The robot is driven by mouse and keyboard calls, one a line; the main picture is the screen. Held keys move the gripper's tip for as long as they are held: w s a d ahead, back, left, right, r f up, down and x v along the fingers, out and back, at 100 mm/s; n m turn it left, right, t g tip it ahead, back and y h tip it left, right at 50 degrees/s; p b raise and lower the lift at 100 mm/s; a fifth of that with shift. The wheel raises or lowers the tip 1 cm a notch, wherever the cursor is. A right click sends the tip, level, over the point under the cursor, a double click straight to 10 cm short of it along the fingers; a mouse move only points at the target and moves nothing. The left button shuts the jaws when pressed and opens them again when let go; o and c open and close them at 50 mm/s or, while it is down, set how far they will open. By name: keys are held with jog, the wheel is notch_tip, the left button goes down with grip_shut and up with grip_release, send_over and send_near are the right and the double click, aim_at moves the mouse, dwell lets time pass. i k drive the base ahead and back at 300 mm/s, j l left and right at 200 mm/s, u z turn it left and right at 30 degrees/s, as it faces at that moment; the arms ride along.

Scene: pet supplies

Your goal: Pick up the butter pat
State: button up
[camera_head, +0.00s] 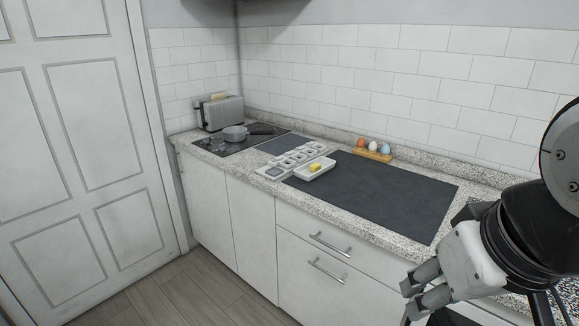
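The butter pat (315,167) is a small yellow block. It sits on a white rectangular dish (326,165) on the worktop, at the near left part of a dark mat (385,195). My gripper (415,292) is at the lower right of the picture, in front of the counter and well away from the butter. Its fingers point to the left, and a gap seems to show between them.
A wooden holder (373,155) with three eggs stands behind. A pan (236,133) on the hob and a toaster (222,113) are at the far left. The mat's right part is clear.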

aim_at(314, 168)
jog(key=i+j+z, duration=0.2)
jog(key=i+j, duration=0.75)
jog(key=i+j+z, duration=0.15)
jog(key=i+j, duration=0.9)
jog(key=j, duration=0.1)
